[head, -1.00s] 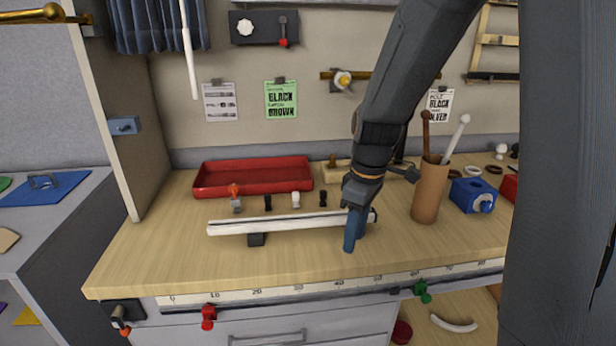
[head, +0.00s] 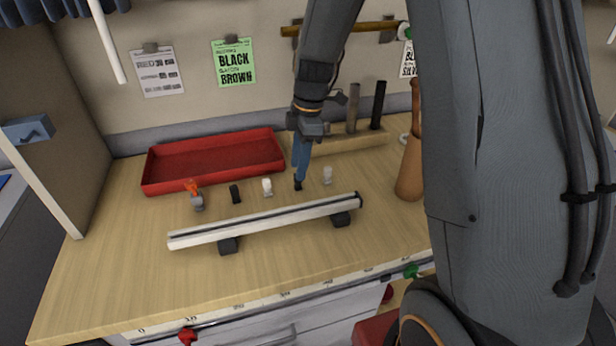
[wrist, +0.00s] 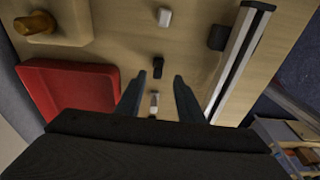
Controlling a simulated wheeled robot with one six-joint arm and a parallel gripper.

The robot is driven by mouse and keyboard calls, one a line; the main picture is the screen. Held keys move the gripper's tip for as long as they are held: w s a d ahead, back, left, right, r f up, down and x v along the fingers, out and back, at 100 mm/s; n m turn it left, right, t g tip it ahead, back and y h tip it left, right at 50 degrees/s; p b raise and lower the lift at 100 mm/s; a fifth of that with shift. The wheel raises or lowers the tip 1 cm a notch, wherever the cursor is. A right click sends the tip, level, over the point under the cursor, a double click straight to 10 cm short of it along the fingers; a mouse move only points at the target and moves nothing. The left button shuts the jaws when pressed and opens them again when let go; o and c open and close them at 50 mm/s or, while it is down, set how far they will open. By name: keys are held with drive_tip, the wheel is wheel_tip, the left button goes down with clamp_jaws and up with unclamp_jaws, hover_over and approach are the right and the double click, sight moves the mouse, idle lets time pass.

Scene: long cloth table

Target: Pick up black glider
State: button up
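A row of small gliders stands on the wooden bench behind a pale rail (head: 265,222). One black glider (head: 298,185) is at my gripper's fingertips in the head view. In the wrist view this black glider (wrist: 158,67) shows in the gap just beyond the two fingertips. My gripper (head: 299,176) points down, open, with its blue fingers apart; it also shows in the wrist view (wrist: 158,80). A second black glider (head: 235,194) stands further left. A white glider (head: 267,187) stands between the two black ones. Contact with the fingers cannot be told.
A pale glider (head: 328,175) stands just right, and an orange-and-grey piece (head: 195,196) at the row's left end. A red tray (head: 160,180) lies behind. A wooden block (head: 345,141) with upright posts and a brown cylinder (head: 410,170) are to the right.

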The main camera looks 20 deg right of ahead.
drive_tip(key=shift+w+a+f+p, duration=0.15)
drive_tip(key=shift+f+p, duration=0.75)
drive_tip(key=shift+f, duration=1.45)
clamp_jaws()
